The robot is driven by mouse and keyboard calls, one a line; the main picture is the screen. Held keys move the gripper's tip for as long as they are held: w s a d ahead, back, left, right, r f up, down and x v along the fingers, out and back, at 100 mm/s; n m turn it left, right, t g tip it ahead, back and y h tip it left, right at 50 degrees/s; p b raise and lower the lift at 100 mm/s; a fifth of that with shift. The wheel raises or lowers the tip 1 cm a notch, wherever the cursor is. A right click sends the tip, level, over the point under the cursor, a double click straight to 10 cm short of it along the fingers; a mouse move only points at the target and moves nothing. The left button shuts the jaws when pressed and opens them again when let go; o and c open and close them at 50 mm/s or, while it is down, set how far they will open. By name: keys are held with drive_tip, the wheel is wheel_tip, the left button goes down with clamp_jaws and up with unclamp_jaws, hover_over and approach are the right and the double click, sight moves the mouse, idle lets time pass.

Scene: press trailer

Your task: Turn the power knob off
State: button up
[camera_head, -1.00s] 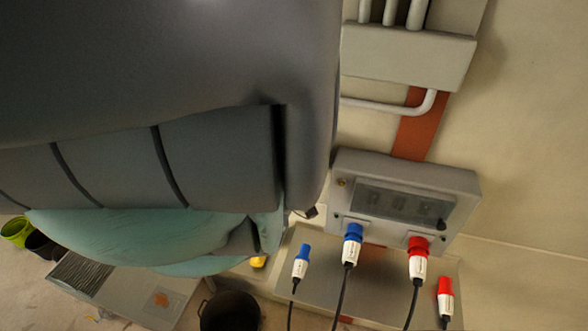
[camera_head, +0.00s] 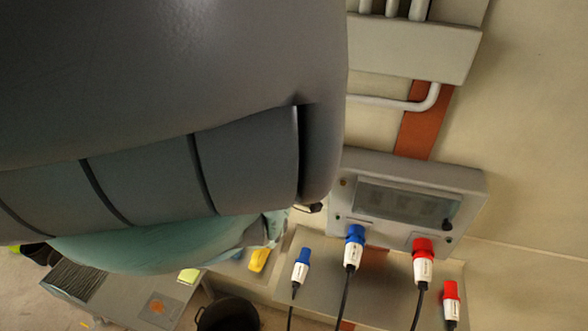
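The grey power box (camera_head: 475,181) is on the wall right of centre, with a dark window (camera_head: 400,203) in its front. A small black knob (camera_head: 447,224) is at the box's lower right; its setting is too small to read. A small brownish round part (camera_head: 343,183) is at its upper left. A large grey arm part, which looks like mine, fills the left and upper picture. A small dark tip (camera_head: 313,207) shows past its right edge, just left of the box; it may be part of my gripper. The fingers are otherwise hidden.
A blue plug (camera_head: 354,235) and a red plug (camera_head: 423,247) are in the box's underside, cables hanging. Another blue plug (camera_head: 303,256) and red plug (camera_head: 450,291) hang lower. A dark bucket (camera_head: 228,314) and a grey table (camera_head: 120,297) are below. The wall at right is clear.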

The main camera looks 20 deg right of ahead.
drive_tip(key=shift+w+a, duration=0.1)
drive_tip(key=shift+a, duration=0.1)
drive_tip(key=o, duration=1.2)
drive_tip(key=shift+d, duration=0.1)
drive_tip(key=shift+d+r+m+p, duration=0.1)
drive_tip(key=shift+m+p, duration=0.2)
drive_tip(key=shift+p, duration=0.25)
